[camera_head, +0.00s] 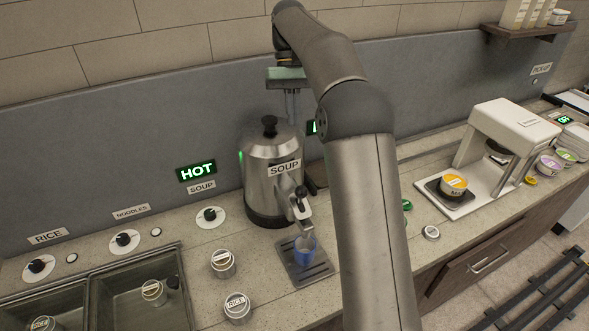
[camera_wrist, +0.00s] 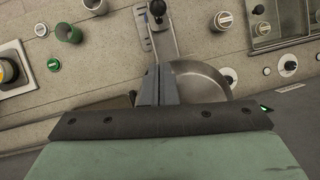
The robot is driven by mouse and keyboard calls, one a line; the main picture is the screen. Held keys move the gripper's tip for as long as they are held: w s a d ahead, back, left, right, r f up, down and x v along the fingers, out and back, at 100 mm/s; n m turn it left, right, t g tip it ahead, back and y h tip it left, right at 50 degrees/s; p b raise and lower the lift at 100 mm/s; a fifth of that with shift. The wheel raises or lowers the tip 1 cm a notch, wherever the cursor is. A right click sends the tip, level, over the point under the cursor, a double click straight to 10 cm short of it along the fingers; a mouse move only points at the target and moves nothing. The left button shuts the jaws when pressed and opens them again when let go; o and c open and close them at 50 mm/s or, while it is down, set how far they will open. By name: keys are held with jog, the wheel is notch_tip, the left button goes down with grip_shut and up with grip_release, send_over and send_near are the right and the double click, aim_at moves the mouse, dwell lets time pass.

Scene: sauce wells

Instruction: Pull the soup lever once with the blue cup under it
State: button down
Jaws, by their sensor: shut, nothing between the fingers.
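The soup urn (camera_head: 268,185) is a steel pot with a SOUP label and a black lid knob. Its lever (camera_head: 301,193) has a black knob and stands upright above the spout at the front. The blue cup (camera_head: 305,249) stands upright on the drip tray (camera_head: 294,273), under the spout. My gripper (camera_head: 291,118) is shut and empty, pointing down near the top of the urn, at its back right, apart from the lever. In the wrist view my shut fingers (camera_wrist: 158,70) overlap the urn (camera_wrist: 205,85). The lever knob (camera_wrist: 157,8) shows beyond them. I cannot make out the blue cup there.
A lit HOT sign (camera_head: 196,171) hangs on the wall left of the urn. RICE cups (camera_head: 237,307) stand left of the tray, near sunken wells (camera_head: 137,300). A white machine (camera_head: 508,140) with a yellow-topped cup stands right. My arm hides part of the counter.

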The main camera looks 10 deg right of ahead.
jog(key=shift+s+f+b, duration=0.15)
jog(key=shift+f+b, duration=0.3)
jog(key=shift+b, duration=0.05)
jog(key=b, duration=0.1)
send_near(301, 195)
jog(key=w+f, duration=0.5)
jog(key=s, duration=0.3)
jog(key=shift+s+d+f, duration=0.15)
jog(key=shift+s+f, duration=0.1)
jog(key=shift+f, duration=0.15)
jog(key=shift+s+f, duration=0.25)
jog(key=shift+s, duration=0.1)
